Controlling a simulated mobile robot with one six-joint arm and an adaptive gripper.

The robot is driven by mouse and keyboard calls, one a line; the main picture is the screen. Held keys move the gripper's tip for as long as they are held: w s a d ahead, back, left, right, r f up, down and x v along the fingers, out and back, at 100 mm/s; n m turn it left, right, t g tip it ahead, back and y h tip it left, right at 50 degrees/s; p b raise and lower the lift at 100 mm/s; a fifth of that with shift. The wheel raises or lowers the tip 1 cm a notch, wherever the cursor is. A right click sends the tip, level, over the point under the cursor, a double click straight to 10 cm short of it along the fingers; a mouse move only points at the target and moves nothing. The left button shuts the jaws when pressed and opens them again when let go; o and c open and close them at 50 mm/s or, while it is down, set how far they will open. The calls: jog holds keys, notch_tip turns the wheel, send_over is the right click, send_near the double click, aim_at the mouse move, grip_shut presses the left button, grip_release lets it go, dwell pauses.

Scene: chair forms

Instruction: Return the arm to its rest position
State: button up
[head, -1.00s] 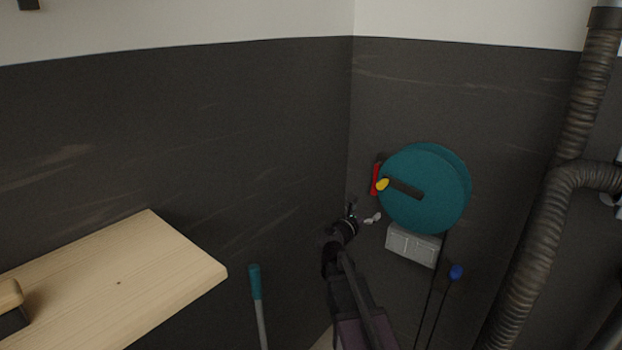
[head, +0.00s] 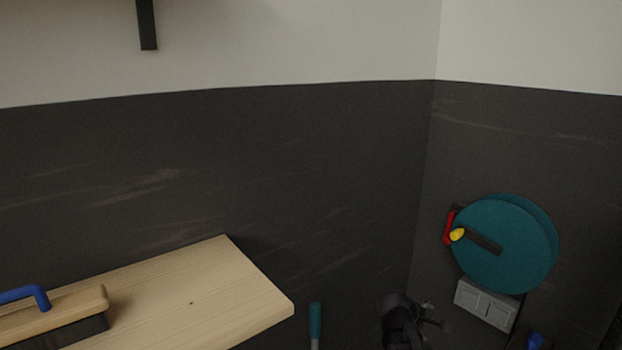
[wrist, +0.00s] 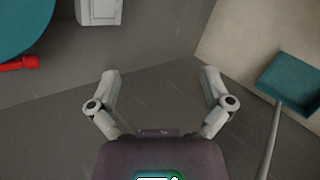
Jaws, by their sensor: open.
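My gripper (wrist: 158,92) shows in the wrist view with its two fingers spread wide apart and nothing between them. In the head view my gripper (head: 432,314) is at the lower edge, right of the middle, in front of the dark wall near the corner. It is left of a grey double box (head: 486,304) and below a teal reel (head: 505,245), and appears apart from both. Most of my arm is below the picture.
A wooden shelf (head: 215,290) juts out at the lower left, with a blue-handled brush (head: 60,310) on it. A teal-handled pole (head: 315,322) stands between shelf and gripper. The wrist view shows a teal dustpan-like piece (wrist: 289,84) at right and a red part (wrist: 20,63) at left.

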jog(key=s+a+f+m+g+y, duration=0.2)
jog(key=s+a+f+m+y, duration=0.1)
jog(key=s+a+m+y, duration=0.25)
jog(key=s+a+f+m+g+y, duration=0.25)
jog(key=s+a+m, duration=0.3)
jog(key=a, duration=0.35)
notch_tip(320, 180, up, 14)
jog(key=p, duration=1.5)
jog(key=shift+s+n+y, duration=0.25)
jog(key=shift+n+y, duration=0.05)
jog(key=shift+n, duration=0.1)
jog(key=shift+d, duration=0.1)
